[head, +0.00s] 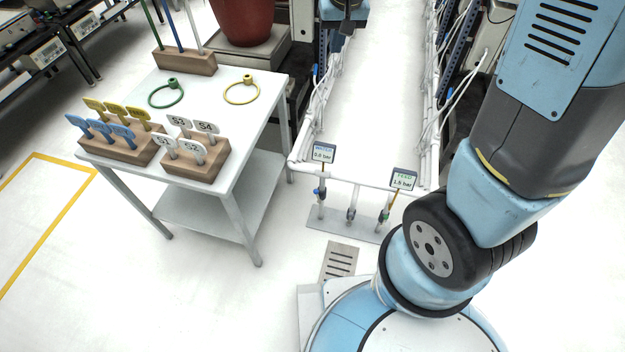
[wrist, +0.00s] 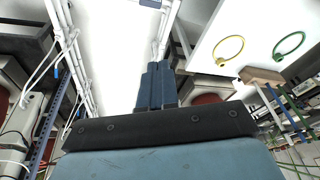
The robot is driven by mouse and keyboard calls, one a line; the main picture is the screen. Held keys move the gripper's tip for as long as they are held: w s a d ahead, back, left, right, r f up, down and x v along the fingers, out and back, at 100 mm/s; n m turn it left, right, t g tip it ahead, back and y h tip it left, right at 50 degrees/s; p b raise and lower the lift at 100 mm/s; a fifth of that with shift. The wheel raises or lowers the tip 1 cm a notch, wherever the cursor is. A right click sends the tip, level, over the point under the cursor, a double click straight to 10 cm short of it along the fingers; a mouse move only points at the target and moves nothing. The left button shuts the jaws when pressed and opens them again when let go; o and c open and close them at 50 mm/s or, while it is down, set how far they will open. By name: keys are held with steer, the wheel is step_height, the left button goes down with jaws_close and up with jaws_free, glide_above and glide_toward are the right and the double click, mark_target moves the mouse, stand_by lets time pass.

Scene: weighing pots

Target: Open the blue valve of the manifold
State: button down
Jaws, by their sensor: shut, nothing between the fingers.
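The white pipe manifold (head: 345,178) stands at the near end of the long white bench. Its blue valve (head: 318,191) is on the left leg, below a display (head: 322,153) reading about 2.0 bar. The handle is too small to tell its exact angle. A green valve (head: 385,215) is on the right leg, below a second display (head: 403,179) reading about 1.5 bar. My gripper (wrist: 156,85) is shut and empty in the wrist view, over the white bench. In the head view only a dark part of it (head: 346,27) shows at the top edge, well apart from the manifold.
A white table (head: 215,100) at left holds blue, yellow and white tags in wooden blocks, plus a green ring (head: 166,93) and a yellow ring (head: 241,90). White tubes line the bench. A floor grate (head: 340,262) lies before the manifold. Floor between table and manifold is clear.

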steer(key=w+a+f+h, duration=0.15)
steer(key=a+f, duration=0.25)
steer(key=f, duration=0.5)
steer(key=w+a+f+n+g, duration=0.15)
steer(key=a+f, duration=0.25)
steer(key=f, duration=0.5)
steer(key=w+a+f, duration=0.3)
steer(key=a+f, duration=0.1)
steer(key=f, duration=0.5)
steer(key=s+f+n+t+h, duration=0.1)
steer(key=s+f, duration=0.3)
steer(key=f, duration=1.1)
steer(key=s+f+n+h, duration=0.2)
steer(key=s+f, duration=0.2)
steer(key=f, duration=1.1)
steer(key=w+d+r+x, duration=0.1)
steer(key=x, duration=1.1)
steer(key=shift+w+d+f, duration=0.2)
steer(key=shift+w+d, duration=0.15)
steer(key=shift+d, duration=0.05)
steer(key=shift+y, duration=0.35)
